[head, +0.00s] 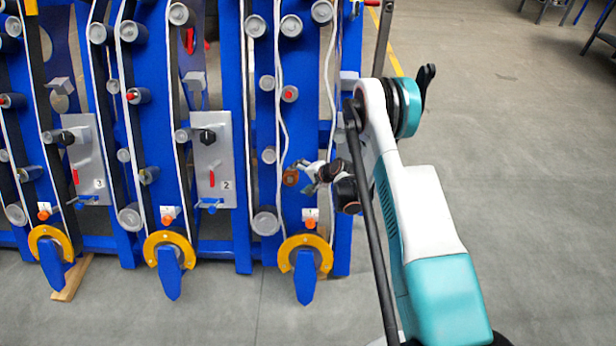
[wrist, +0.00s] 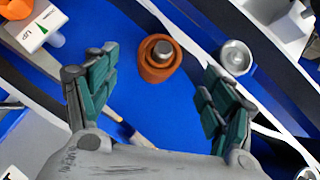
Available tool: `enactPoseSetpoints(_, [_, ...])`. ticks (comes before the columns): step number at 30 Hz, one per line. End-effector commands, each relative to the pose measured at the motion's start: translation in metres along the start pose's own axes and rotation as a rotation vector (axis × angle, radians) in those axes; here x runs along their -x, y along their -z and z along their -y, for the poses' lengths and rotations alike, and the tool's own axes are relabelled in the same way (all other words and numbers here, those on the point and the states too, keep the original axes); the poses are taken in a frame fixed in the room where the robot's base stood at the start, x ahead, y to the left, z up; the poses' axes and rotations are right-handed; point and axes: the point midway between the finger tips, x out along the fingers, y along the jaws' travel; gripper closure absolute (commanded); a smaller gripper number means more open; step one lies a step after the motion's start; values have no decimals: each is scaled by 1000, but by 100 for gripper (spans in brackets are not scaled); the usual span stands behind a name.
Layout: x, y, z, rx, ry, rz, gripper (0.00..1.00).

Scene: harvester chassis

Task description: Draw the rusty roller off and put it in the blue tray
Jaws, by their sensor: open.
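The rusty roller (head: 291,177) sits on the blue chassis plate at the rightmost row in the head view. In the wrist view the rusty roller (wrist: 158,70) is orange-brown, with a grey pin end in its middle. My gripper (head: 306,171) is just right of the roller in the head view. In the wrist view my gripper (wrist: 160,75) is open, with one green-padded finger on each side of the roller and gaps between them. I cannot tell how far the fingertips are from it in depth. The blue tray is not seen in either view.
A grey roller (wrist: 235,58) is beside the right finger, near a white belt. A white label with an orange knob (wrist: 18,9) is at the upper left. Below in the head view is a yellow ring guard (head: 306,240). Open floor (head: 520,150) lies right.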

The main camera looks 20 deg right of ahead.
Motion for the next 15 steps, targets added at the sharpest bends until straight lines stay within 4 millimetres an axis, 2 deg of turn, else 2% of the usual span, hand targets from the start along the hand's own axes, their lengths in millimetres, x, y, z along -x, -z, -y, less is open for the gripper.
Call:
enactPoseSetpoints(1, [-13,-1,-3,1,0,2,24])
enactPoseSetpoints(6, [-39,0,-2,1,1,0,24])
enactPoseSetpoints(10, [-53,0,-2,1,0,0,24])
enactPoseSetpoints(15, [-61,0,-1,1,0,0,24])
